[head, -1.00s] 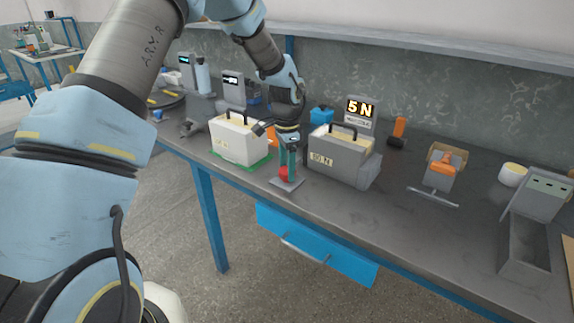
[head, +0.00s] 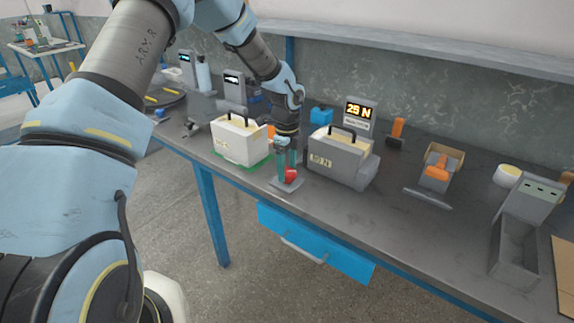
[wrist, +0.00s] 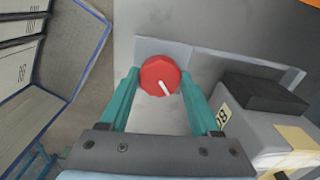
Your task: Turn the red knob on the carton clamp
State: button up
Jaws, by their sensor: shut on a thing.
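The red knob (head: 291,176) stands at the front edge of the bench, by a small grey plate (head: 284,187). In the wrist view the knob (wrist: 160,75) shows a white pointer line slanting to the lower right. My gripper (head: 286,163) points down over it, and its teal fingers, also in the wrist view (wrist: 160,92), are shut on the knob's two sides. Right of it stands a grey housing (head: 340,172) with a black handle and a label ending in "0 N". Behind that, a lit display (head: 359,111) reads about 25 or 29 N.
A cream box (head: 238,141) with a black handle stands on a green mat close left of my gripper. A blue drawer (head: 315,245) hangs under the bench.

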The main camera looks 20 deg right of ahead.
aim_at(287, 171)
jog(key=m+p, duration=0.2)
jog(key=m, duration=0.3)
jog(key=shift+r, duration=0.1)
jog(key=shift+w+m+p, duration=0.1)
jog(key=shift+m+p, duration=0.75)
jog(key=shift+m, duration=1.25)
jog(key=o, duration=1.4)
notch_tip(287, 171, up, 11)
jog(key=b, duration=0.2)
jog(key=shift+f+b, duration=0.2)
jog(key=shift+b, duration=0.15)
